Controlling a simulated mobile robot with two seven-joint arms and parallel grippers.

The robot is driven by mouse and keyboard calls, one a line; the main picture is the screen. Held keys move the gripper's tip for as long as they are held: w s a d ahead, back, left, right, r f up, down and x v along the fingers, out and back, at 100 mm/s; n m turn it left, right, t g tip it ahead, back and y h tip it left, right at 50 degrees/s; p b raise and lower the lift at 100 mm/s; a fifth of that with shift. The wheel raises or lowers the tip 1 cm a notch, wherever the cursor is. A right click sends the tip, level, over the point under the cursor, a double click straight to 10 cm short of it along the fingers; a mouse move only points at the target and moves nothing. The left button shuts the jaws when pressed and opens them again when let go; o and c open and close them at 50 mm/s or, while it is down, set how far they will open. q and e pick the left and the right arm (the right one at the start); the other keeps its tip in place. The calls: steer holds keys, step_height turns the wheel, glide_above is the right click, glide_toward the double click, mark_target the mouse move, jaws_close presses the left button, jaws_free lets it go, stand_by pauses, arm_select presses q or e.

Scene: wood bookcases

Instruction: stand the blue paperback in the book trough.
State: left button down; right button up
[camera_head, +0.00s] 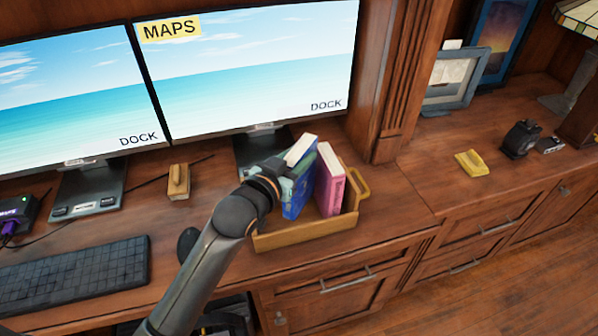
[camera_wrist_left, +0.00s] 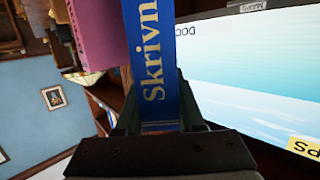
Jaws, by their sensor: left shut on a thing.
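The blue paperback (camera_head: 295,203) is in my left gripper (camera_head: 285,178), tilted, with its pale page edge up. Its lower end is within the outline of the wooden book trough (camera_head: 305,233), behind the front wall; I cannot tell whether it touches the trough floor. In the left wrist view the gripper (camera_wrist_left: 155,125) is shut on the blue spine (camera_wrist_left: 153,60), which reads "Skrivn". A pink book (camera_head: 329,190) stands in the trough just right of the paperback; the pink book also shows in the wrist view (camera_wrist_left: 95,30). My right gripper is not in view.
Two monitors (camera_head: 250,70) stand behind the trough. A keyboard (camera_head: 75,278), a dark mouse (camera_head: 187,245) and a small wooden block (camera_head: 179,182) lie to the left. A pillar (camera_head: 400,80) rises behind right. The desk right of the trough is clear up to a yellow object (camera_head: 472,163).

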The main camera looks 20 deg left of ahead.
arm_select(q)
steer(key=shift+f+b, duration=0.3)
steer(key=shift+f, duration=1.6)
steer(key=shift+f, duration=0.15)
steer(key=c, duration=0.5)
jaws_free()
steer(key=v, duration=1.2)
